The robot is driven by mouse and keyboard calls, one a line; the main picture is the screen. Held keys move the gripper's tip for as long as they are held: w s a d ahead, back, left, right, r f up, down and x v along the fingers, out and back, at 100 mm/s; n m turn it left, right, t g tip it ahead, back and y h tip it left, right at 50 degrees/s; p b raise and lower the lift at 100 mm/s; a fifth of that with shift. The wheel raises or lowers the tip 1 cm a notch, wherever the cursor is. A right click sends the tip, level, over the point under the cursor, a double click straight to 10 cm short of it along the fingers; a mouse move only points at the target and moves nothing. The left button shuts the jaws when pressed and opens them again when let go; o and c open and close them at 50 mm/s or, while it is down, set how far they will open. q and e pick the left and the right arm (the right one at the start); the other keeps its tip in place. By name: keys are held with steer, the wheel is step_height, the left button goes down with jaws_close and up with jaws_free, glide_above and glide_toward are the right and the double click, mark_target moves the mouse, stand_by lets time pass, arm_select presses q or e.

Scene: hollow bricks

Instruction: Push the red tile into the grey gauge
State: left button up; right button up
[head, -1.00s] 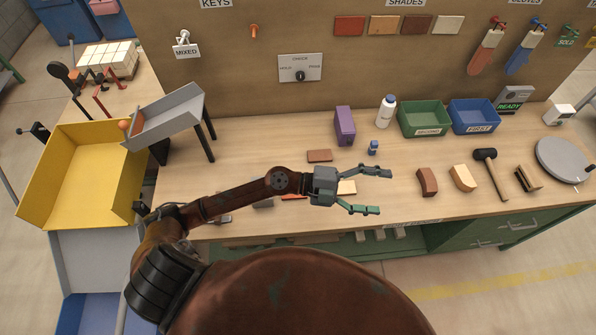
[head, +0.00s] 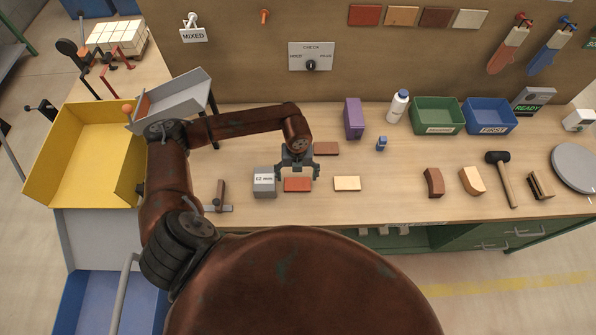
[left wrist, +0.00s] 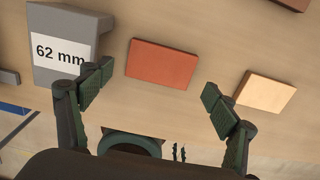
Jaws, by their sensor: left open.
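The red tile (head: 298,185) lies flat on the bench, just right of the grey gauge with a small gap between them. The grey gauge (head: 264,183) is a block labelled "62 mm". My left gripper (head: 297,176) points down over the red tile with its fingers spread, one toward each end of the tile. In the left wrist view, the red tile (left wrist: 162,64) shows beyond and between the open, empty fingers (left wrist: 160,95); the grey gauge (left wrist: 66,48) is at upper left, partly behind the left finger. My right gripper is not in view.
A cream tile (head: 347,184) lies right of the red tile, and a brown tile (head: 326,148) lies behind it. A caliper-like tool (head: 219,199) lies left of the gauge. A purple box (head: 353,119) and a blue-capped bottle (head: 399,105) stand farther back.

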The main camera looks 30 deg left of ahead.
mark_target(296, 184)
arm_select(q)
steer(key=shift+f, duration=2.4)
steer(key=shift+c, duration=0.7)
steer(key=shift+d, duration=0.1)
steer(key=c, duration=0.6)
steer(key=shift+c, duration=1.4)
steer(key=shift+s, duration=0.1)
steer(key=shift+s+a, duration=0.1)
steer(key=shift+a, duration=0.1)
